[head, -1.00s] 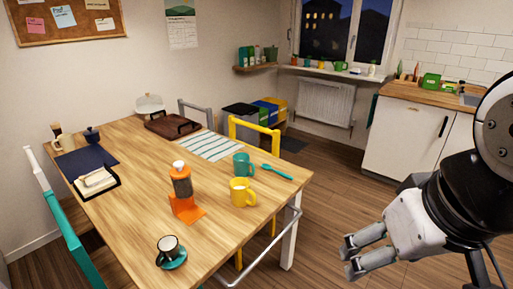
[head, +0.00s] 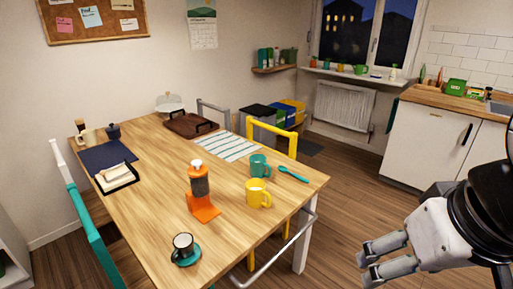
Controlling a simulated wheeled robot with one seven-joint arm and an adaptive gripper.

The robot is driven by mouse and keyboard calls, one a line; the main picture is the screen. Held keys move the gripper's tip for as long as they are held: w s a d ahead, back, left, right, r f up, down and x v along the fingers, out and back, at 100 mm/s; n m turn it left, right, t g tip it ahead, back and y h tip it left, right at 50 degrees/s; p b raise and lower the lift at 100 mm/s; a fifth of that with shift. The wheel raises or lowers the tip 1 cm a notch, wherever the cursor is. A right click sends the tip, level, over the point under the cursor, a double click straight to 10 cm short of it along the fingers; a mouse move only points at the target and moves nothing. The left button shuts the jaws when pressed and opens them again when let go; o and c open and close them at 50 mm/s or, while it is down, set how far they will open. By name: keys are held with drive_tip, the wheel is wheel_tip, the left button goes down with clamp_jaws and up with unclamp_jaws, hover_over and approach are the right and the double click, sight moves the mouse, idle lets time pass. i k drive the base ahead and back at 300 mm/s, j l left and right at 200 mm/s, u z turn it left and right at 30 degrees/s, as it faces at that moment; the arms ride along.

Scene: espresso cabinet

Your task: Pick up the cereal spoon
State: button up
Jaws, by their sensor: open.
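A teal spoon (head: 293,174) lies on the wooden table (head: 150,190) near its right edge, just right of a teal mug (head: 260,166). A yellow mug (head: 258,194) stands a little in front of the teal mug. My gripper (head: 366,268) is at the lower right, out past the table's right side and well apart from the spoon. Its fingers are spread, with nothing visible between them.
A yellow chair (head: 273,134) stands behind the spoon, and a grey chair frame (head: 280,262) is at the near right side. Open floor (head: 360,190) lies between table and cabinet.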

sight(282, 168)
drive_tip(key=i+l+u, duration=0.85)
drive_tip(key=i+l, duration=0.3)
drive_tip(key=l, duration=0.25)
